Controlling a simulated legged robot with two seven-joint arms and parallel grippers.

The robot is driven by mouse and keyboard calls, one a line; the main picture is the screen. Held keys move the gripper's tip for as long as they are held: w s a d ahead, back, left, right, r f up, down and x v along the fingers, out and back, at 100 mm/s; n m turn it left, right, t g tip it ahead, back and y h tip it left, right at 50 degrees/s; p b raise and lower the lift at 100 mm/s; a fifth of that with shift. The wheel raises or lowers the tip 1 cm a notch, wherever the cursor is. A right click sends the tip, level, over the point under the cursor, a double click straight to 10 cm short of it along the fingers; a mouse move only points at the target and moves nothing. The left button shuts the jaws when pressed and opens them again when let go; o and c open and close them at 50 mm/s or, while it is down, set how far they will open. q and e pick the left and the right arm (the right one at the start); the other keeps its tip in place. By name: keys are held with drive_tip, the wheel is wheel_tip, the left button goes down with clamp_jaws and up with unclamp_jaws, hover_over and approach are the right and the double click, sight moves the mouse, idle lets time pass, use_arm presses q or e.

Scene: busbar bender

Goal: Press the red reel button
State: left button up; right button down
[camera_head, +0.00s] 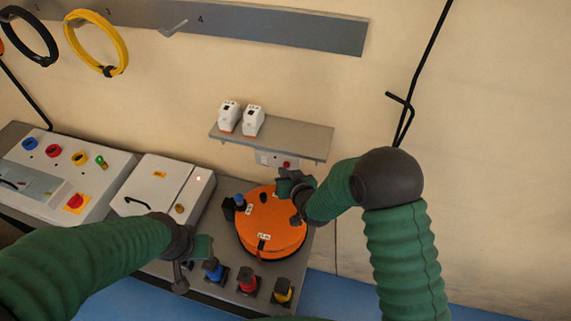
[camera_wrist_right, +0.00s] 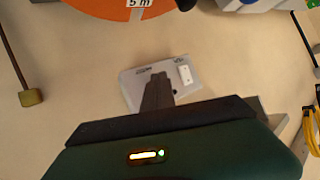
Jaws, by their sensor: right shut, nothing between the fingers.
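The red button (camera_head: 287,164) is on a small pale box (camera_head: 277,159) under the wall shelf. The box also shows in the wrist view (camera_wrist_right: 128,84), with a white switch at its right end. My right gripper (camera_head: 284,176) is shut and empty, just below the button in the head view. In the wrist view its closed fingers (camera_wrist_right: 158,80) lie over the middle of the box and the button is hidden; contact cannot be told. My left gripper (camera_head: 180,278) is low at the bench front, beside a blue-topped post; its jaws are unclear.
An orange reel (camera_head: 268,222) lies on the bench below my right gripper. The shelf (camera_head: 295,139) holds two white devices. Blue, red and yellow posts (camera_head: 248,284) stand at the front edge. A control panel (camera_head: 75,165) and a white box (camera_head: 165,184) are at left.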

drive_tip(key=s+a, duration=0.1)
drive_tip(key=s, duration=0.5)
drive_tip(key=shift+a+r, duration=0.15)
drive_tip(key=shift+a, duration=0.2)
